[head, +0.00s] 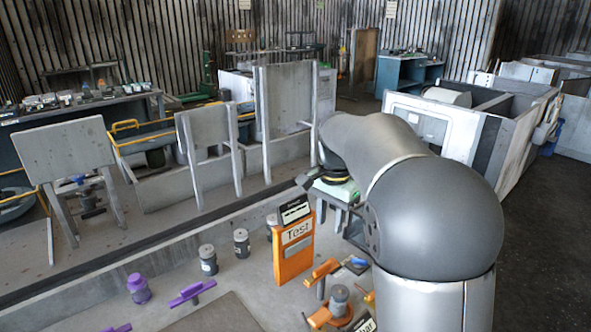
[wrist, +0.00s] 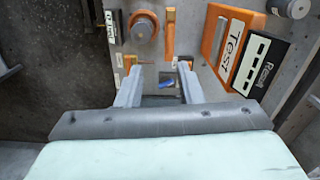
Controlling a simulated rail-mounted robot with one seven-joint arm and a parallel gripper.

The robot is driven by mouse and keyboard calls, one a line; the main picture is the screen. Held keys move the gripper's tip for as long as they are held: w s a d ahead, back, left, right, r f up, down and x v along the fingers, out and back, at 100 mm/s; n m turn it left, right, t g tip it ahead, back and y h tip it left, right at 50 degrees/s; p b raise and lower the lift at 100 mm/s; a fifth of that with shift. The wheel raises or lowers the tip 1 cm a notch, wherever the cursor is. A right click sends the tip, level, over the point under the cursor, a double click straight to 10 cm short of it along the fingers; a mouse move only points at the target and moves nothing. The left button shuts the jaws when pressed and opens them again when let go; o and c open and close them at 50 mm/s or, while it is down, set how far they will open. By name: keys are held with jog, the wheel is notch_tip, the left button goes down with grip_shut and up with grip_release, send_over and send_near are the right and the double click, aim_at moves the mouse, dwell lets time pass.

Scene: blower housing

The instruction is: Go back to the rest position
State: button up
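My gripper (wrist: 158,66) shows in the wrist view with its two grey fingers spread apart. The gap between them holds nothing. It is above the work surface, with a small blue item (wrist: 166,84) visible below between the fingers. In the head view my arm reaches left from the lower right, and its bulk hides most of the gripper. An orange box marked Test (head: 294,250) stands near the arm's end; it also shows in the wrist view (wrist: 228,42), to the right of the fingers.
Orange-handled tools (head: 322,272), a purple part (head: 139,289), a purple handle (head: 191,292) and grey cylinders (head: 208,260) stand on the surface. In the wrist view a round grey-and-orange part (wrist: 143,27) lies beyond the left finger. Grey panels (head: 68,150) stand behind.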

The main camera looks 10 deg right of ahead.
jog(key=s+f+n, duration=0.3)
jog(key=s, duration=0.6)
jog(key=s+f+n, duration=0.3)
jog(key=s+n, duration=0.1)
jog(key=s, duration=0.5)
jog(key=s+f+n, duration=0.3)
jog(key=s, duration=0.7)
jog(key=shift+a+f+t, duration=0.3)
jog(key=shift+f, duration=0.1)
